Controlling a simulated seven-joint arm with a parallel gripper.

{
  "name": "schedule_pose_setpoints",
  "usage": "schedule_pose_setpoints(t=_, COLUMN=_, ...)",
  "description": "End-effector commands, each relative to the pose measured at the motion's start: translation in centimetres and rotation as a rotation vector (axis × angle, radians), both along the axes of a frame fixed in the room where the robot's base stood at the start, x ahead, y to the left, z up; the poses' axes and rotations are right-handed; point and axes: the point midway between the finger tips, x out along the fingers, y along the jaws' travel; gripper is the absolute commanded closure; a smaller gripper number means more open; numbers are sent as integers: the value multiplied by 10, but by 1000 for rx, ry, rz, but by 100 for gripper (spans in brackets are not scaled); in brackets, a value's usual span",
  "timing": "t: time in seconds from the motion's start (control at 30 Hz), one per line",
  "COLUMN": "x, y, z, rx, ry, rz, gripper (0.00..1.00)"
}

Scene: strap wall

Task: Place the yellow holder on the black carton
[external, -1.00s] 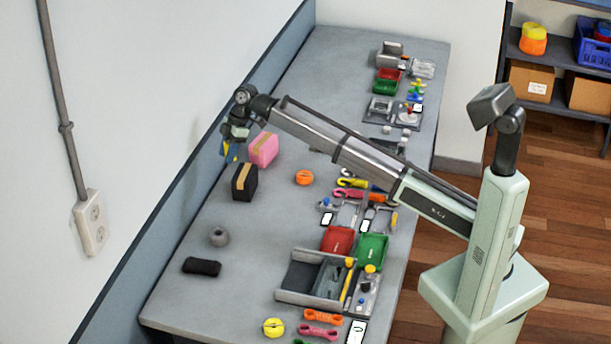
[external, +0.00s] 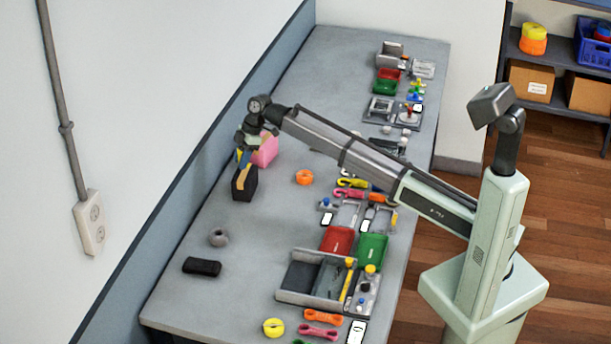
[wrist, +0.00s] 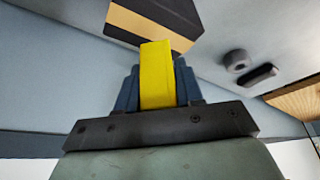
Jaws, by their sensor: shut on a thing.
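The yellow holder (wrist: 157,75) is held between the blue fingers of my gripper (wrist: 158,88) in the wrist view. The black carton (external: 244,184) stands on the bench near the wall, with a tan band across it. It also shows in the wrist view (wrist: 125,22), just beyond the holder's end. In the external view my gripper (external: 243,157) is over the black carton's top area, beside the pink carton (external: 266,150). The holder is mostly hidden there. I cannot tell whether it touches the carton.
An orange ring (external: 304,177) lies right of the cartons. A grey ring (external: 218,237) and a dark roll (external: 202,267) lie nearer the front. Trays and small tools line the bench's right side. The wall panel stands close on the left.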

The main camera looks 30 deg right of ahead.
Motion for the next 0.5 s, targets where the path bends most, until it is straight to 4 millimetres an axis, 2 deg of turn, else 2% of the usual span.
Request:
schedule_pose_setpoints(t=0.1, x=-1, y=0, z=-17, rx=-1, ry=1, rz=-1, gripper=98)
schedule_pose_setpoints(t=0.2, x=0, y=0, z=-26, rx=0, ry=0, rz=0, gripper=98)
schedule_pose_setpoints(t=0.5, x=0, y=0, z=-27, rx=0, ry=0, rz=0, gripper=98)
